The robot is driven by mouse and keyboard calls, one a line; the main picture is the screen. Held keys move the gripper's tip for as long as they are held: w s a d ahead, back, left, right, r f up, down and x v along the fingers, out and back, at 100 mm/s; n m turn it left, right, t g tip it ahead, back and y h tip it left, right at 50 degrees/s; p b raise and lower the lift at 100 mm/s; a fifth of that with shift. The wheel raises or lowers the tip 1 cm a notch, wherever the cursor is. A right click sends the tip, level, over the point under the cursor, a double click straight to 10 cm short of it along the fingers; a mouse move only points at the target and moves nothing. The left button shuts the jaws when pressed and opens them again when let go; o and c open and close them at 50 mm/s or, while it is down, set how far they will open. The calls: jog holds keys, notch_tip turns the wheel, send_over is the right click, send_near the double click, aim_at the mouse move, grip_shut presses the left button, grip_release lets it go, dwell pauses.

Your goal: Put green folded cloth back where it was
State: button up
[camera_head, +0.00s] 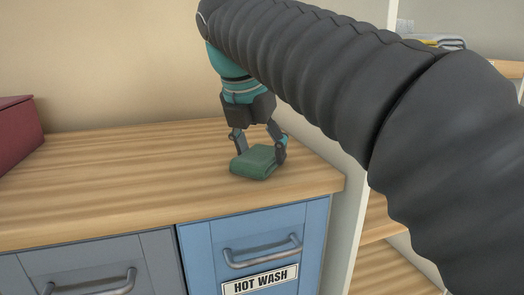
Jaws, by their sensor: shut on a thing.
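The green folded cloth (252,164) is at the right end of the wooden counter, above the blue drawer. My gripper (260,151) points down over it with its fingers on either side, shut on the cloth. The cloth looks to be at or just above the counter top; I cannot tell whether it touches. The far side of the cloth is partly hidden by the fingers.
The wooden counter (115,190) is clear to the left up to a dark red box (18,133). Below are a grey drawer (95,262) and a blue drawer (262,235) labelled HOT WASH, both shut. A shelf unit with folded cloths (440,41) stands at right, partly hidden by my arm.

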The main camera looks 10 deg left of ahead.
jog(key=shift+f, duration=0.1)
jog(key=o, duration=1.1)
jog(key=p+v, duration=0.3)
jog(key=v, duration=0.7)
jog(key=shift+r+p, duration=0.2)
jog(key=shift+p, duration=0.1)
jog(key=shift+v, duration=0.95)
